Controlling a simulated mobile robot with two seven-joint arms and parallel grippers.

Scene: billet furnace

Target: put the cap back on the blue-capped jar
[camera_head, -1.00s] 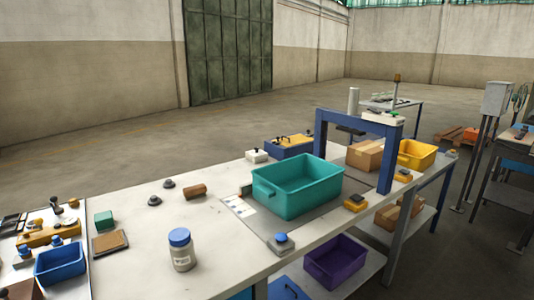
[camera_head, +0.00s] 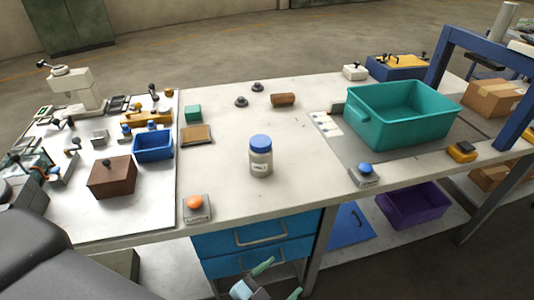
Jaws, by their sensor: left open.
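The blue-capped jar (camera_head: 261,164) stands upright on the white bench, near the middle of the view. Its blue cap (camera_head: 260,142) sits on top of it; I cannot tell how tightly. My left gripper (camera_head: 278,280) shows at the bottom of the view, in front of the bench and below its top. Its teal-tipped fingers are apart, with nothing seen between them, and it is well away from the jar. My right gripper is not in view.
A box with an orange button (camera_head: 197,208) stands left of the jar near the front edge. A box with a blue button (camera_head: 365,174) and a teal bin (camera_head: 402,115) are to the right. Blue drawers (camera_head: 255,240) are below. Bench around the jar is clear.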

